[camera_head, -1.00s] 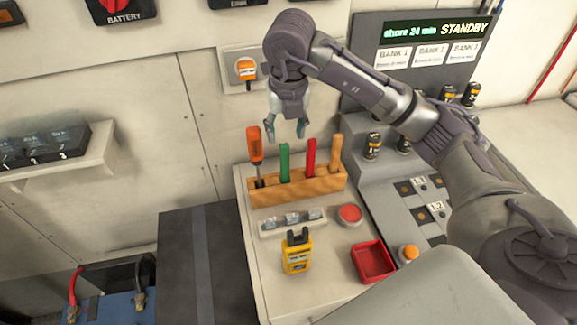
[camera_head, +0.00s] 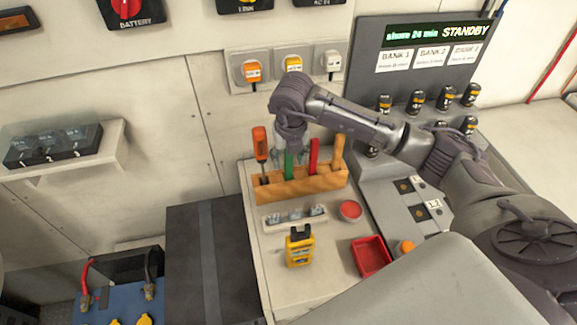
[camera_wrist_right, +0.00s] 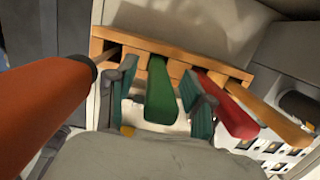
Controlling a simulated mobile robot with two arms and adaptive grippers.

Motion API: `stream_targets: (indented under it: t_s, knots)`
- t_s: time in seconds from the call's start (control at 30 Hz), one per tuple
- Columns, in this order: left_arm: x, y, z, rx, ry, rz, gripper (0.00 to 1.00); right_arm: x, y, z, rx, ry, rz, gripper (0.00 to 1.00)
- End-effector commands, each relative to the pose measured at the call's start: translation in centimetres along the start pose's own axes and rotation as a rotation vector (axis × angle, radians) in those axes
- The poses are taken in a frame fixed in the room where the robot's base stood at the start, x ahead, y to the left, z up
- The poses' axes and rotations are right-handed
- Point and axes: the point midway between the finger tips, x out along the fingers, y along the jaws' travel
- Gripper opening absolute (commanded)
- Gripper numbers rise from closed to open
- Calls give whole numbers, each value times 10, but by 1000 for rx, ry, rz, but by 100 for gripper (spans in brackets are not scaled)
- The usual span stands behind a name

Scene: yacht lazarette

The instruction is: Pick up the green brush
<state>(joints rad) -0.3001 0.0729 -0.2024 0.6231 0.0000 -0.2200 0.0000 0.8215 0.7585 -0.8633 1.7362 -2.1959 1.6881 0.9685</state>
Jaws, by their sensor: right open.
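The green brush (camera_head: 289,165) stands upright in a slot of the wooden rack (camera_head: 300,190), with only its green handle showing. In the right wrist view the green handle (camera_wrist_right: 160,92) lies between the two fingers of my right gripper (camera_wrist_right: 161,100), with a gap on each side. In the head view my right gripper (camera_head: 290,150) is pointing down at the handle, its fingers partly hidden by the arm's wrist. It is open. My left gripper is not in view.
An orange screwdriver (camera_head: 260,145) stands left of the brush; a red handle (camera_head: 314,155) and a wooden handle (camera_head: 338,150) stand close on its right. A yellow meter (camera_head: 299,246), red tray (camera_head: 371,257) and red button (camera_head: 350,210) are in front.

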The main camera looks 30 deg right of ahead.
Motion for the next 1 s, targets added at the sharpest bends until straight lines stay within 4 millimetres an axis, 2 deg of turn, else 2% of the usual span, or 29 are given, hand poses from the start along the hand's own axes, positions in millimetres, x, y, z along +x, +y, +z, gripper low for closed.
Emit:
stream_targets:
  t_s: [0.07, 0.3, 0.37, 0.73, 0.87, 1.0]
  knots:
    - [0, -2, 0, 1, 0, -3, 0, 0, 0, 0, 0, 0, 1, 49]
    - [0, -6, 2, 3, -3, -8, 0, 0, 0, 0, 0, 0, 1, 9]
    - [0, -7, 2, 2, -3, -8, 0, 0, 0, 0, 0, 0, 1, 0]
    - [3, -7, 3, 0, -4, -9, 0, -6, 1, 1, 0, -1, 2, 0]
    - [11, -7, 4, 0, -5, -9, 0, -25, 1, 5, 0, -5, 3, 0]
    - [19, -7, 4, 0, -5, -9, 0, -54, 1, 9, -1, -6, 3, 0]
